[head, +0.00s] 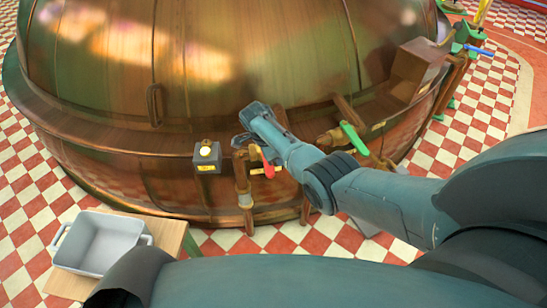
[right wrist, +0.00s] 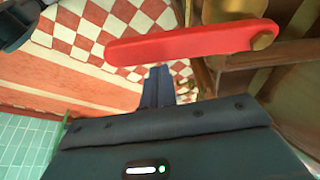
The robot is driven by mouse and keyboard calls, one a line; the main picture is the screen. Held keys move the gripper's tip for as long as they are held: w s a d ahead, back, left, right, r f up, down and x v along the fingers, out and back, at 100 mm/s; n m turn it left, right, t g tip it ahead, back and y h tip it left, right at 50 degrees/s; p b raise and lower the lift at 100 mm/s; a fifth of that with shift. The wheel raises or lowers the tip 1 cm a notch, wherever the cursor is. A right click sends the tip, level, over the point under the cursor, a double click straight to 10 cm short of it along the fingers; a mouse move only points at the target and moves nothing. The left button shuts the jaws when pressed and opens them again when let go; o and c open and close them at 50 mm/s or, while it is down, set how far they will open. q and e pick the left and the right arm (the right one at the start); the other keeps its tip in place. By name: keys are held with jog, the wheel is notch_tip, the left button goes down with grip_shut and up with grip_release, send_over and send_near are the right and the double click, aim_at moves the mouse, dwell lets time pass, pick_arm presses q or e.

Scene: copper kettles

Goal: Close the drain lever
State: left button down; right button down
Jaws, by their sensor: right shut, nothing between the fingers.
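A red lever (head: 267,165) is on the pipework at the front of the copper kettle (head: 230,60). In the right wrist view the red lever (right wrist: 185,43) lies almost level across the top, with a brass bolt at its right end. My right gripper (head: 243,141) is beside the red lever in the head view, partly hidden behind my own wrist. In the right wrist view its dark fingers (right wrist: 158,72) are shut and empty, just below the lever in the picture. I cannot tell whether they touch it. My left gripper is not in view.
A green lever (head: 354,139) is on a pipe right of my right wrist. A grey box with a pale button (head: 206,152) stands left of the red lever. A grey tub (head: 100,243) sits on a wooden surface (head: 170,235) at lower left. Checkered floor lies around the kettle.

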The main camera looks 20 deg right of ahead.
notch_tip(320, 180, up, 10)
jog(key=p, duration=0.2)
jog(key=shift+a+f, duration=0.2)
dwell(0.4)
